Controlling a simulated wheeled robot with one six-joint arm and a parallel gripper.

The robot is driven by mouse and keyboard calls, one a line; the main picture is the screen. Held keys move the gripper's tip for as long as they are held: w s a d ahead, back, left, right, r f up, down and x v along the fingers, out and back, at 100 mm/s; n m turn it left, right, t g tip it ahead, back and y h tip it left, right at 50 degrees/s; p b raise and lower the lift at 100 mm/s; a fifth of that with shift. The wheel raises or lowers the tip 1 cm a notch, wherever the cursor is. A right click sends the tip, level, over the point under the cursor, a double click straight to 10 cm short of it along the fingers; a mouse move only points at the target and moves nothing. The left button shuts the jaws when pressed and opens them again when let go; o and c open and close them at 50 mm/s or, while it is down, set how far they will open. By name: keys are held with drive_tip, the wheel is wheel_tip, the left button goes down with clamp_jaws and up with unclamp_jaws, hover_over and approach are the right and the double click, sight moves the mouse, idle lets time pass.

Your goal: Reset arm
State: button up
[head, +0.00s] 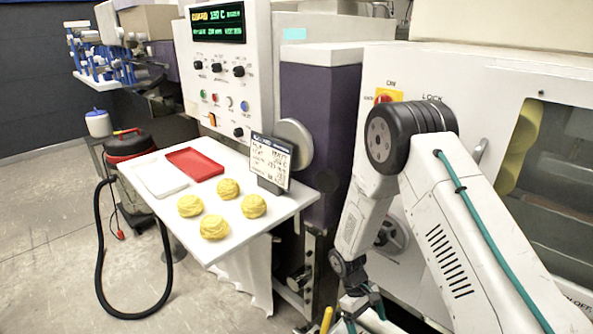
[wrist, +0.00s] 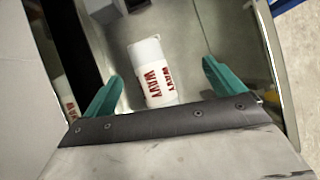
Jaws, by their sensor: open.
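My arm reaches down on the right of the head view, and my gripper (head: 357,312) is low at the bottom edge, partly cut off. In the wrist view my gripper (wrist: 162,70) shows two teal fingers spread wide apart, with nothing held between them. A white bottle (wrist: 152,72) with red lettering lies in view beyond and between the fingers. I cannot tell how far it is from the fingertips.
A white shelf (head: 237,249) left of my arm carries several yellow pastries (head: 214,226), a red tray (head: 195,163), a white tray (head: 160,176) and a sign (head: 269,162). A white machine (head: 480,92) stands behind my arm. A red vacuum (head: 127,145) stands left on open floor.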

drive_tip(key=s+d+r+m+y, duration=0.15)
drive_tip(key=s+r, duration=0.25)
drive_tip(key=r, duration=1)
drive_tip(key=s+d+r+m, duration=0.1)
drive_tip(key=s+r+m, duration=0.25)
drive_tip(key=r, duration=1.15)
drive_tip(key=s+d+r+m+t+y, duration=0.2)
drive_tip(key=s+r+t, duration=0.4)
drive_tip(key=s+r, duration=1)
drive_tip(key=shift+s+d+r, duration=0.15)
drive_tip(key=shift+s+d, duration=0.1)
drive_tip(key=shift+d, duration=0.2)
